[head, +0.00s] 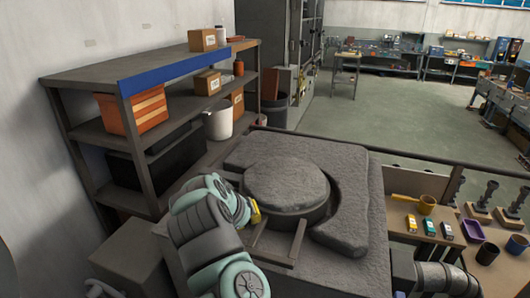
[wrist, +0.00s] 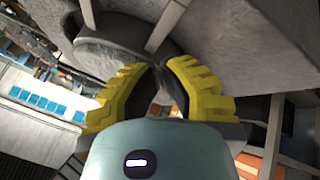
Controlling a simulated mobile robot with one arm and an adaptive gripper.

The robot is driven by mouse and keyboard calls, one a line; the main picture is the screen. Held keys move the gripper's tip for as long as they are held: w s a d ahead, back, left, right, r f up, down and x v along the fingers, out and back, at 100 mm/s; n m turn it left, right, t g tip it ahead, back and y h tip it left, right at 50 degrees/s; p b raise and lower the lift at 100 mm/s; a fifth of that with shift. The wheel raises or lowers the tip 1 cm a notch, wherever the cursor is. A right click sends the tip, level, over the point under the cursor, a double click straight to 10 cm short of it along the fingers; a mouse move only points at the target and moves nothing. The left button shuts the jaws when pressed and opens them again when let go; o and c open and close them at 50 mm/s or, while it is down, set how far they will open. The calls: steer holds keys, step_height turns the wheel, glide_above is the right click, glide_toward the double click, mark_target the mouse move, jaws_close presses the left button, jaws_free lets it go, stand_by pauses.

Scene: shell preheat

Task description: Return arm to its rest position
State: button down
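My gripper (head: 256,214) is low beside the left edge of a round grey stone-like slab (head: 287,184), next to a dark bar frame (head: 276,242) in front of it. In the wrist view my gripper's yellow ridged fingers (wrist: 156,68) lean in toward each other, with dark parts between their tips. Whether the tips touch or leave a narrow gap is unclear, and no held thing can be made out. My arm reaches in from the bottom of the head view, bent close to the slab.
A larger grey block (head: 345,234) curves around the round slab. A shelf unit (head: 150,70) with boxes (head: 207,83), an orange bin (head: 134,108) and a white bucket (head: 218,122) stands close at left. A bench (head: 417,225) with small coloured items is at right. Open floor (head: 380,125) lies beyond.

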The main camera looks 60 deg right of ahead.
steer(key=shift+s+a+r+b, duration=0.25)
steer(key=shift+s+a+r, duration=0.1)
steer(key=shift+r, duration=0.25)
steer(key=shift+s+a+r+b, duration=0.2)
steer(key=shift+s+a+r, duration=0.15)
steer(key=shift+r, duration=0.2)
steer(key=shift+w, duration=0.1)
